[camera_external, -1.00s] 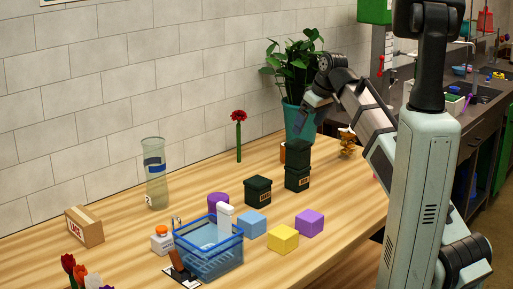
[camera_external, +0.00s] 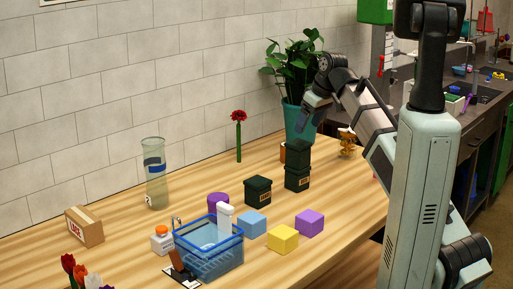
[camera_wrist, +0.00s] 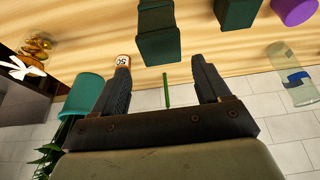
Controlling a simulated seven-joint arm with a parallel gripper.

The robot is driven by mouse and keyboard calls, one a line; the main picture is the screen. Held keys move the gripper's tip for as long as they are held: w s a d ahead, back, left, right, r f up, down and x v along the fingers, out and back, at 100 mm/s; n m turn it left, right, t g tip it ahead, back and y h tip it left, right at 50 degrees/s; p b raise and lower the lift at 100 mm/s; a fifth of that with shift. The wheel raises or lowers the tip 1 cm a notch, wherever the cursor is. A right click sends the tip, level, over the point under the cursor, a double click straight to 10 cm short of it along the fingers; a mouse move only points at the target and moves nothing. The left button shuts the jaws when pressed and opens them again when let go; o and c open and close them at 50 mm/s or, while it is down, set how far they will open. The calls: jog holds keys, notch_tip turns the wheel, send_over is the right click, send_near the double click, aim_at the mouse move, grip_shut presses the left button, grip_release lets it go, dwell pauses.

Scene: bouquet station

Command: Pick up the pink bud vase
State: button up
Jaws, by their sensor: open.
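I cannot clearly make out a pink bud vase in either view. A small pink patch (camera_external: 374,177) shows at the edge of my arm in the external view, mostly hidden, and I cannot tell what it is. My gripper (camera_wrist: 160,72) is open and empty, its two dark fingers apart in the wrist view. In the external view my gripper (camera_external: 303,122) hangs above the table by the teal pot (camera_external: 311,126). A red flower on a green stem (camera_external: 238,141) stands near the wall, and a green stem (camera_wrist: 166,90) shows between my fingers in the wrist view.
A glass vase (camera_external: 155,185), blue basket (camera_external: 209,250) and colored blocks (camera_external: 283,239) stand further left and front.

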jog(key=shift+d, duration=0.1)
jog(key=w+d+f+m+t+h, duration=0.1)
jog(key=w+d+m, duration=0.15)
jog(key=d, duration=1.25)
jog(key=w+d+f+m+h, duration=0.1)
jog(key=d+m, duration=0.2)
jog(key=d, duration=1.2)
jog(key=shift+n+y, duration=0.3)
jog(key=shift+n, duration=0.15)
jog(key=shift+w+a+x, duration=0.1)
jog(key=shift+w+x, duration=0.05)
jog(key=shift+x, duration=3.35)
jog(key=shift+w+a+x, duration=0.15)
jog(key=shift+x, duration=3.35)
jog(key=shift+r, duration=0.15)
grip_shut()
